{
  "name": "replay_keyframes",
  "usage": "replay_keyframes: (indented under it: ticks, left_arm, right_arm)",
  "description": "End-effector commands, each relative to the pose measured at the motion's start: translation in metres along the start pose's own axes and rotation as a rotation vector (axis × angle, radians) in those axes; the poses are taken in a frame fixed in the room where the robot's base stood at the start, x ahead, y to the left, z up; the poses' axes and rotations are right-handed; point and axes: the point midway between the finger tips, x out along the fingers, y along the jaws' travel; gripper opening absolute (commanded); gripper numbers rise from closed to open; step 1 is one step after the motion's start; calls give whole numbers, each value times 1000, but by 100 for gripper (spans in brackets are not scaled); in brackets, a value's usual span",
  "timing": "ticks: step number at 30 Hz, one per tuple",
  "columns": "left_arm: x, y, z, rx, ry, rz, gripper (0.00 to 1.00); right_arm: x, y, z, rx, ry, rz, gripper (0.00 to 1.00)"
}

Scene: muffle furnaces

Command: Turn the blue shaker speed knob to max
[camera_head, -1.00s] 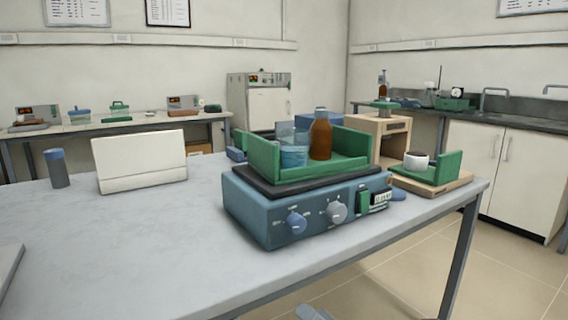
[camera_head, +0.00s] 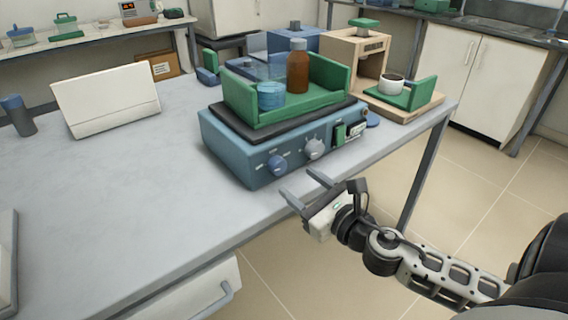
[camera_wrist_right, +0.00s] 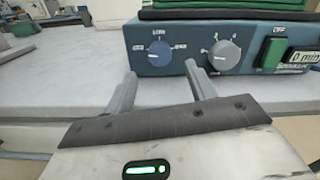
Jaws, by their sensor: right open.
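The blue shaker (camera_head: 232,153) stands on the table with a green tray (camera_head: 330,94) on top. Its front carries a blue knob (camera_head: 277,164) on the left and a grey knob (camera_head: 314,148) to its right. In the right wrist view the blue knob (camera_wrist_right: 159,53) and the grey knob (camera_wrist_right: 224,55) both show. My right gripper (camera_head: 303,184) is open and empty, in front of the shaker and below the knobs, apart from them. In the right wrist view its fingers (camera_wrist_right: 158,75) point toward the front panel. My left gripper is out of view.
A brown bottle (camera_head: 298,70) and a blue beaker (camera_head: 271,96) stand in the green tray. A green switch (camera_head: 340,134) sits right of the grey knob. A white panel (camera_head: 105,102) stands at left. The table (camera_head: 130,190) is clear before it.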

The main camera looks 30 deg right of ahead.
Motion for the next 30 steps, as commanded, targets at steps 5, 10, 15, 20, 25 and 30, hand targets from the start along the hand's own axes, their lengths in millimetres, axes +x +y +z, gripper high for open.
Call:
replay_keyframes:
  ticks: [5,10,15,20,25,30]
  left_arm:
    - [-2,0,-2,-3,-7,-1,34]
    - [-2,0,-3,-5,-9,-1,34]
    - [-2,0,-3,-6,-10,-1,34]
    - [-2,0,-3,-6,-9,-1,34]
    - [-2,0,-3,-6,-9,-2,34]
    - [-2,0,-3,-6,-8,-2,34]
  right_arm:
    - [32,-1,3,-1,-4,-1,56]
    - [52,0,1,0,-2,0,56]
    - [61,0,0,1,0,1,56]
    - [62,0,0,1,1,1,56]
    - [62,0,0,1,0,1,42]
    - [61,0,0,1,0,1,11]
